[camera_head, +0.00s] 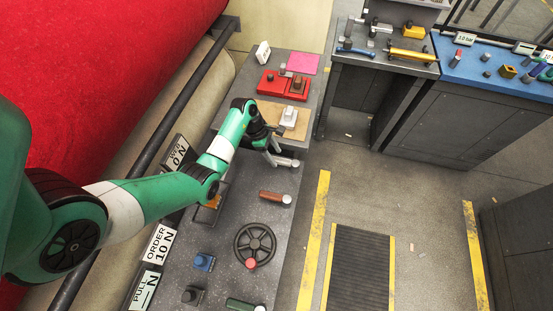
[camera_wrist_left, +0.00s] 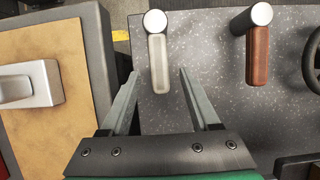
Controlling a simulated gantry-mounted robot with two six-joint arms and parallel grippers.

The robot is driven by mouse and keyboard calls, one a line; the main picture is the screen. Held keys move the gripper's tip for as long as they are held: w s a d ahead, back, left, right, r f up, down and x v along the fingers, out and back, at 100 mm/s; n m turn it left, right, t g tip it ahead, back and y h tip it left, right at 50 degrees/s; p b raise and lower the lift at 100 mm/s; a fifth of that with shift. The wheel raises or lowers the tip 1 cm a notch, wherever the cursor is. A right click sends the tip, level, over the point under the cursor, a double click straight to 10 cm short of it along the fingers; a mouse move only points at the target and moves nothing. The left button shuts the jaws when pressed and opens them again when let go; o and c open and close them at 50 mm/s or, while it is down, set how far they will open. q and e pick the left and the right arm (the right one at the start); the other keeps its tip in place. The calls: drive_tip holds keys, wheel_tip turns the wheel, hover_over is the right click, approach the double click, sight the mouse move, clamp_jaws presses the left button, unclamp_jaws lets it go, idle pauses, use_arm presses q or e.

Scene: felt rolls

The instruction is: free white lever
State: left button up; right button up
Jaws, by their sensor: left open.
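The white lever (camera_head: 284,161) lies on the dark speckled bench top, with a pale grip and a round silver end at the right. It also shows in the left wrist view (camera_wrist_left: 159,65), its silver end pointing away from me. My left gripper (camera_head: 270,152) is open and empty at the lever's left end. In the left wrist view, the open fingers (camera_wrist_left: 158,76) stand on either side of the lever's near end; I see gaps on both sides. I cannot tell their height above the bench. My right gripper is not in view.
A brown lever (camera_head: 274,197) lies just beside, with a black handwheel (camera_head: 255,244) beyond it. On the other side are a tan board (camera_head: 270,116) and its silver block (camera_head: 289,114). A red tray (camera_head: 271,86) stands farther back. The floor right of the bench is open.

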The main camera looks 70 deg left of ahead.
use_arm(q)
drive_tip(key=shift+x, duration=0.95)
clamp_jaws()
drive_tip(key=shift+r, duration=0.1)
idle(0.6)
